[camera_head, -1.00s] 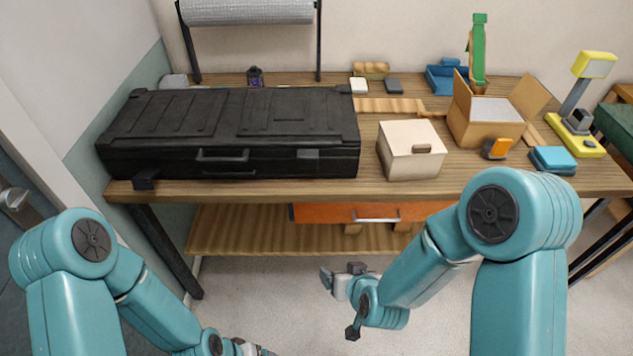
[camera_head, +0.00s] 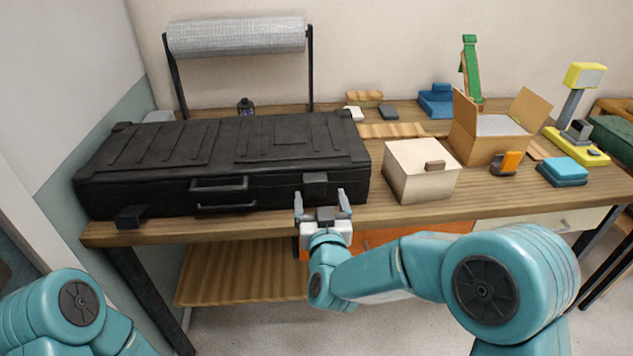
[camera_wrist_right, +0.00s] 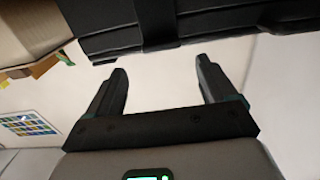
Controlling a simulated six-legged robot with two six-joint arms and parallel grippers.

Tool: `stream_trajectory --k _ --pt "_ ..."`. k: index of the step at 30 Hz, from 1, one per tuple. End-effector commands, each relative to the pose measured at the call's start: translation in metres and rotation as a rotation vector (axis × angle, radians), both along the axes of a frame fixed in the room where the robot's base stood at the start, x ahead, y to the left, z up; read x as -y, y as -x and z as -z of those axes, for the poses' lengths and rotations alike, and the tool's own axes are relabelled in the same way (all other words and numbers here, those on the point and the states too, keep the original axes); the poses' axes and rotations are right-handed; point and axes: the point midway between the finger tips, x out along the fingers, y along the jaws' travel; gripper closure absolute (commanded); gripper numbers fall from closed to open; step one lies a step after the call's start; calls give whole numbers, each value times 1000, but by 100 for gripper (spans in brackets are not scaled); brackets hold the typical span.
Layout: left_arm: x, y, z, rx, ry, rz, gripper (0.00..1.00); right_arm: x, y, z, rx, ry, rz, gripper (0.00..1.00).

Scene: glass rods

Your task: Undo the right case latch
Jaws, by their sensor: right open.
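A long black case (camera_head: 225,150) lies closed on the wooden workbench. Its right latch (camera_head: 315,181) is a small dark block on the front face, flat against it as far as I can tell. The left latch (camera_head: 131,216) sticks out from the front at the lower left. My right gripper (camera_head: 321,197) is open and empty, just in front of and below the right latch, apart from it. In the right wrist view, the open fingers (camera_wrist_right: 160,68) point at the dark case edge (camera_wrist_right: 215,30), with the latch strip (camera_wrist_right: 158,22) between them. My left gripper is out of view.
A cream box (camera_head: 420,172) stands close right of the case. An open cardboard box (camera_head: 488,140), a blue block (camera_head: 562,172) and a yellow lamp-like device (camera_head: 584,78) are further right. The bench's front edge (camera_head: 230,230) runs just below the case.

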Motion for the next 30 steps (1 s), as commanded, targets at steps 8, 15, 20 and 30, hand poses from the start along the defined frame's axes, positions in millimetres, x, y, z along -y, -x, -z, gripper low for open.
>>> stream_trajectory --k 8,15,20,30 --pt "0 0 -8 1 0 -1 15 0 -45 0 -1 0 1 15" --pt "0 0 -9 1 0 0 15 -2 -53 1 -1 0 0 15" --pt "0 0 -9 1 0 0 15 -3 -52 1 -1 0 1 18" --pt "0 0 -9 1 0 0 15 -2 -52 2 -3 0 2 95"
